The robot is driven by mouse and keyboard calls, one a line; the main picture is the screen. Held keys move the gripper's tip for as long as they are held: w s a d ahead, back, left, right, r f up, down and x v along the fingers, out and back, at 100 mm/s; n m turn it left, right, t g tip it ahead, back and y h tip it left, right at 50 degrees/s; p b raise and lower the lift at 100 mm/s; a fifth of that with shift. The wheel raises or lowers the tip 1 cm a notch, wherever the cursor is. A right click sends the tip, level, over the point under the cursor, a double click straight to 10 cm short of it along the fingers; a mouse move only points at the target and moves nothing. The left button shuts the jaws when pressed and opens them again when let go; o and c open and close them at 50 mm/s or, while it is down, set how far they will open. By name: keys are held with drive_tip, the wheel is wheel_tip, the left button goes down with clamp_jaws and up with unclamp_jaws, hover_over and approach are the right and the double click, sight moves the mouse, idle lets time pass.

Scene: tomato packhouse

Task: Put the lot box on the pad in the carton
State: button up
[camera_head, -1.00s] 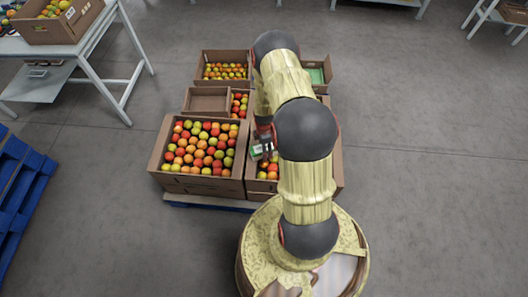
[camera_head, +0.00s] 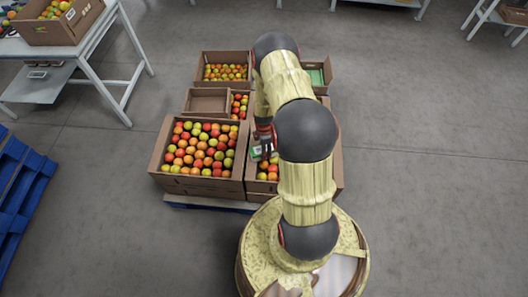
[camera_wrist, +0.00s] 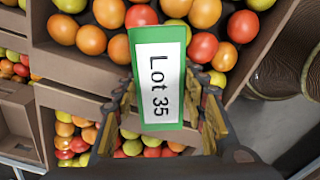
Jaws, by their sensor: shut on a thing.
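The lot box (camera_wrist: 158,75) is green with a white label reading "Lot 35". In the wrist view it stands between the fingers of my gripper (camera_wrist: 165,108), which is shut on it. In the head view my gripper (camera_head: 266,148) hangs over the front right tomato carton, and a small part of the lot box (camera_head: 256,152) shows beside it. The green pad (camera_head: 317,76) lies in the back right carton (camera_head: 328,66), partly hidden behind my arm. The lot box is apart from the pad.
Cartons of tomatoes stand close together on a pallet (camera_head: 210,204); the front left one (camera_head: 158,150) is full. A smaller empty compartment (camera_head: 207,99) is behind it. A table (camera_head: 95,42) is at the upper left, blue pallets (camera_head: 20,180) at the left. The floor at right is clear.

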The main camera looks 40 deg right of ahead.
drive_tip(key=shift+c, duration=1.1)
